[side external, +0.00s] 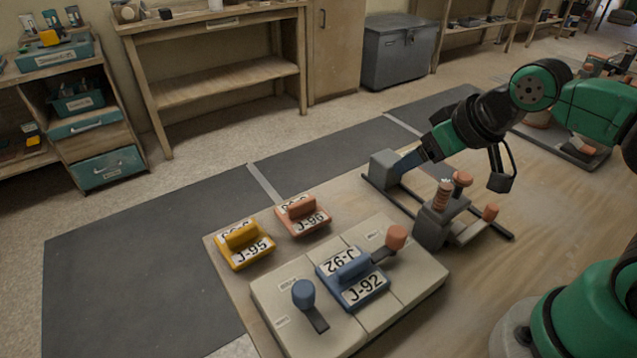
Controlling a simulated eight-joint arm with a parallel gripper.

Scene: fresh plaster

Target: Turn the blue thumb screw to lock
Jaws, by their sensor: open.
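The blue thumb screw (304,293) stands upright at the front left of a pale fixture block (284,328), with a dark flat bar beside its foot. A blue J-92 piece (352,277) sits in the middle of the fixture. An orange knob (396,237) on a dark bar is at the fixture's back right. My gripper (408,161) is far from the blue thumb screw, behind and to the right of the fixture, low beside a grey block (383,167). It is open; its fingertips are small and hard to make out.
A yellow J-95 piece (243,245) and an orange J-96 piece (302,215) lie behind the fixture. A grey clamp stand (433,225) with orange knobs and dark rails is close to my gripper. Bare wooden tabletop (480,290) is right of the fixture.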

